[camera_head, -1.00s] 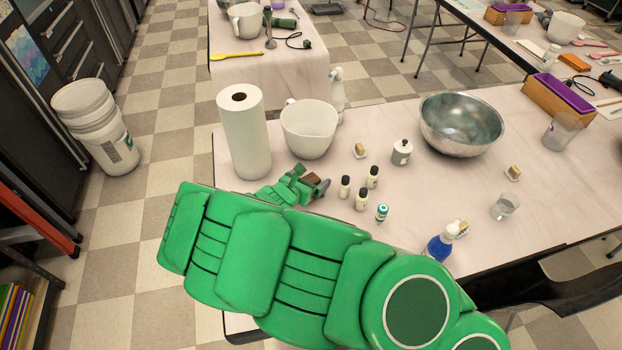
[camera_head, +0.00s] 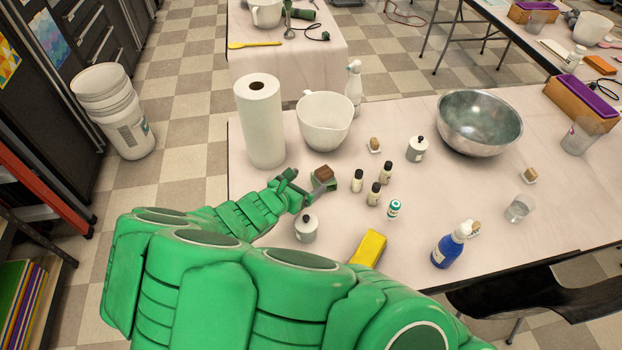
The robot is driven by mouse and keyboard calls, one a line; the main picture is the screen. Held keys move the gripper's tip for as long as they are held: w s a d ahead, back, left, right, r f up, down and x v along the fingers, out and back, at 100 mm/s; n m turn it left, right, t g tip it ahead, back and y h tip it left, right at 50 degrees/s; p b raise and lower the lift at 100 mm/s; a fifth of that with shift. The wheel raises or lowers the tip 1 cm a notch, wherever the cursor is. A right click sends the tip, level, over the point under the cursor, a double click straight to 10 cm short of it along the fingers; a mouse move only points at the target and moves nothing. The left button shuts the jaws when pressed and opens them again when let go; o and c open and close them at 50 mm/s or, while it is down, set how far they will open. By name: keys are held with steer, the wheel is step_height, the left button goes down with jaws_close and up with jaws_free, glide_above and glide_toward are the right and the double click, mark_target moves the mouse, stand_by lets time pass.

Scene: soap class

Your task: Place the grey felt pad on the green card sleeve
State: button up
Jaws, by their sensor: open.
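My gripper (camera_head: 303,188) is open at the end of my green arm, low over the left part of the table. A brown block (camera_head: 323,173) lies just beyond its fingertips; I cannot tell whether they touch. A small grey patch (camera_head: 322,187) shows beside the block, partly hidden by the gripper. I cannot tell whether it is the grey felt pad or part of a finger. I cannot make out the green card sleeve for certain; green at the block may belong to my gripper or to a separate thing.
Small dark-capped bottles (camera_head: 374,193) stand right of my gripper. A white lidded jar (camera_head: 306,229) and a yellow block (camera_head: 368,248) are close to my arm. A paper towel roll (camera_head: 260,122) and white jug (camera_head: 325,122) stand behind. Table around the blue bottle (camera_head: 447,247) is fairly open.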

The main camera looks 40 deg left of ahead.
steer(key=shift+v, duration=0.95)
